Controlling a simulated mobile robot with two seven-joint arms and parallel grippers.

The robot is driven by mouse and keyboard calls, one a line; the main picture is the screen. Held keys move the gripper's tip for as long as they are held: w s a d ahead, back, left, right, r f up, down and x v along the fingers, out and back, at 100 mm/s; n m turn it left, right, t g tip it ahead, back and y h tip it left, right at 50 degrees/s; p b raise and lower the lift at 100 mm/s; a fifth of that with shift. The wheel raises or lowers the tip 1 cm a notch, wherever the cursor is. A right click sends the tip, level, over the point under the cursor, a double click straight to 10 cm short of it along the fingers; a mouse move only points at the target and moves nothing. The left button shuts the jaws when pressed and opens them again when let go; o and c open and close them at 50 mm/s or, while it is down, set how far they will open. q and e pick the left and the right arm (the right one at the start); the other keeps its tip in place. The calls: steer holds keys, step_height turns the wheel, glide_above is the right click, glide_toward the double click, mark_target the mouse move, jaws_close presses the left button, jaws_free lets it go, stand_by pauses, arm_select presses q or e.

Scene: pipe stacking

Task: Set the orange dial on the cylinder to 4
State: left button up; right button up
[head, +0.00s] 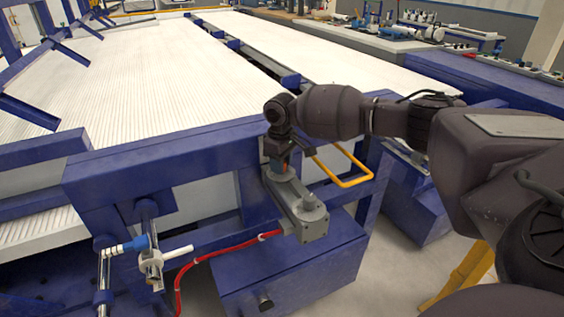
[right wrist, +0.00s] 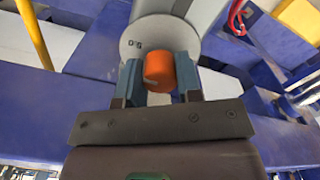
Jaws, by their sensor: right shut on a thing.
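The cylinder (head: 297,205) is a grey unit mounted on the blue frame at the middle of the head view. Its grey end also shows in the right wrist view (right wrist: 190,12). The orange dial (right wrist: 159,70) sits on a pale round face that bears a printed number, partly readable as "5.0" and upside down. My right gripper (right wrist: 160,82) is shut on the orange dial, with one blue-grey finger on each side. In the head view my right gripper (head: 278,160) is above the upper end of the cylinder and hides most of the dial. My left gripper is not in view.
A yellow handle (head: 345,183) stands out just right of the cylinder. A red hose (head: 215,252) runs from the cylinder's lower end to the left. A blue box (head: 290,275) is below. The white ribbed table (head: 150,75) lies behind, and a white pipe fitting (head: 150,258) is at lower left.

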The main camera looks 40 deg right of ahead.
steer(key=shift+r+n+p, duration=0.15)
steer(key=shift+n+p, duration=0.15)
steer(key=shift+n, duration=0.5)
steer(key=shift+n+p, duration=0.3)
steer(key=shift+n, duration=0.5)
steer(key=n, duration=0.2)
steer(key=shift+n, duration=0.3)
steer(key=shift+n+p, duration=0.4)
steer(key=shift+n, duration=0.8)
steer(key=shift+f+n, duration=0.2)
steer(key=shift+n, duration=0.1)
steer(key=o, duration=0.9)
steer(key=shift+o, duration=0.2)
steer(key=shift+r, duration=0.15)
